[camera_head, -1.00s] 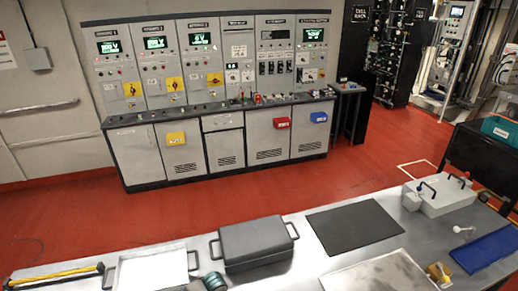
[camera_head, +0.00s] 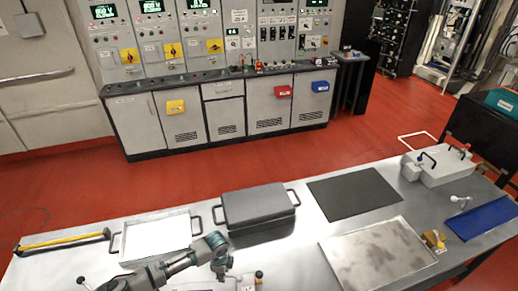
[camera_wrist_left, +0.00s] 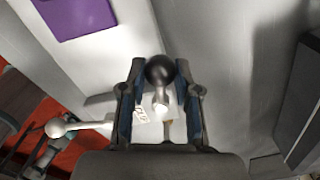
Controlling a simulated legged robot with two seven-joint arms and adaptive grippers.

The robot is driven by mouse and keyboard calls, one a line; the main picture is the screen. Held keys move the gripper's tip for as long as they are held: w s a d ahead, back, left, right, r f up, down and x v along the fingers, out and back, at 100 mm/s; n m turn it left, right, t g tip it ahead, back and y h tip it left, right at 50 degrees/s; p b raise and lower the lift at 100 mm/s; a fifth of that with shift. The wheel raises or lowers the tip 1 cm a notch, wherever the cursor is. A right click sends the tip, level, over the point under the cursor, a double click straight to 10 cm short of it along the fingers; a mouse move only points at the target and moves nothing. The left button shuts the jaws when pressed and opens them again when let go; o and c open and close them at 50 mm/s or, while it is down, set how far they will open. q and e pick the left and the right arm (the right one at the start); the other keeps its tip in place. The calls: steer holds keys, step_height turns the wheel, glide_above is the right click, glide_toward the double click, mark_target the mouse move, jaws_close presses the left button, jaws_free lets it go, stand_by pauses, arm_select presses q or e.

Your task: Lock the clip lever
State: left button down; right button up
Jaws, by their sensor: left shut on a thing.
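My left gripper (camera_head: 221,272) is above the near edge of the bench, at the bottom of the head view. In the left wrist view, my left gripper (camera_wrist_left: 160,95) has its two blue-padded fingers on either side of a clip lever (camera_wrist_left: 160,74) with a black ball knob and pale stem. It is shut on this lever near the knob. A pale lever with a round white end (camera_wrist_left: 62,128) sticks out to the left, outside the fingers. A purple panel (camera_wrist_left: 75,15) lies on the pale casing beyond. The lever's base is partly hidden. My right gripper is in neither view.
A white tray (camera_head: 128,239), a dark closed case (camera_head: 258,205), a black mat (camera_head: 385,190) and a metal tray (camera_head: 336,241) lie on the bench. A grey box with handles (camera_head: 446,166) and a blue tray (camera_head: 482,220) are at the right.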

arm_select(q)
steer(key=shift+a, duration=0.6)
steer(key=shift+w+a, duration=0.1)
steer(key=shift+a, duration=0.35)
steer(key=shift+m, duration=0.3)
steer(key=shift+w, duration=0.2)
steer(key=shift+w+d+m+b, duration=0.45)
steer(key=shift+d+m, duration=0.25)
steer(key=shift+m, duration=0.2)
steer(key=shift+w+d, duration=0.1)
steer(key=shift+d, duration=0.05)
steer(key=shift+a, duration=0.35)
steer(key=shift+w+m+b, duration=0.3)
steer(key=shift+m, duration=0.4)
steer(key=shift+w, duration=0.15)
steer(key=shift+w+d+m, duration=0.2)
steer(key=shift+d+m, duration=0.15)
steer(key=shift+m, duration=0.25)
steer(key=shift+d, duration=0.15)
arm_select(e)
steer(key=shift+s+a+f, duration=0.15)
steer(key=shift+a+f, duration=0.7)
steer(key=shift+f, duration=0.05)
